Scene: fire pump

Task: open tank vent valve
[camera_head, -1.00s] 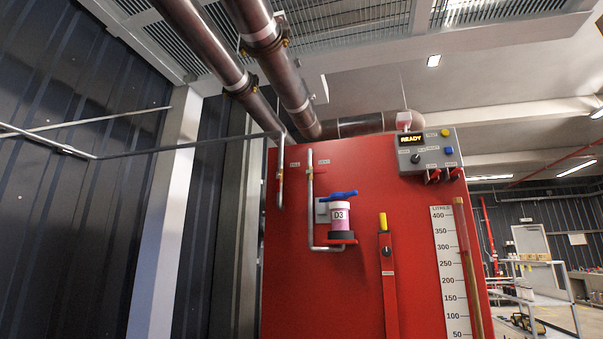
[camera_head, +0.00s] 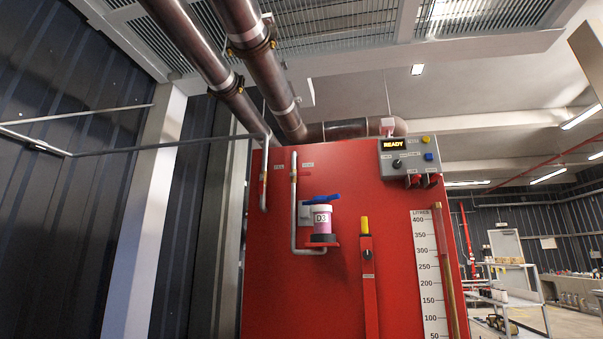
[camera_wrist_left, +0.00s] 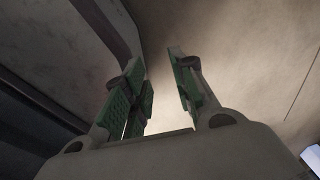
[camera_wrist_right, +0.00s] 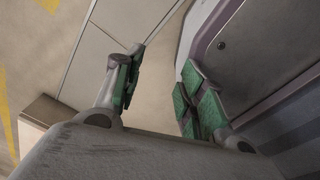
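The red tank front (camera_head: 330,290) fills the middle of the head view. Two thin grey pipes run down its upper left, the left pipe (camera_head: 264,185) and the bent right pipe (camera_head: 294,215). My left gripper (camera_wrist_left: 160,85) is open and empty in the left wrist view. My right gripper (camera_wrist_right: 160,82) is open and empty in the right wrist view. Neither gripper shows in the head view.
A pink canister marked D3 (camera_head: 322,219) with a blue handle (camera_head: 322,199) sits beside the bent pipe. A control box reading READY (camera_head: 408,160) is at upper right. Large pipes (camera_head: 250,60) cross overhead. A corrugated wall (camera_head: 60,220) and pale post (camera_head: 150,220) stand left.

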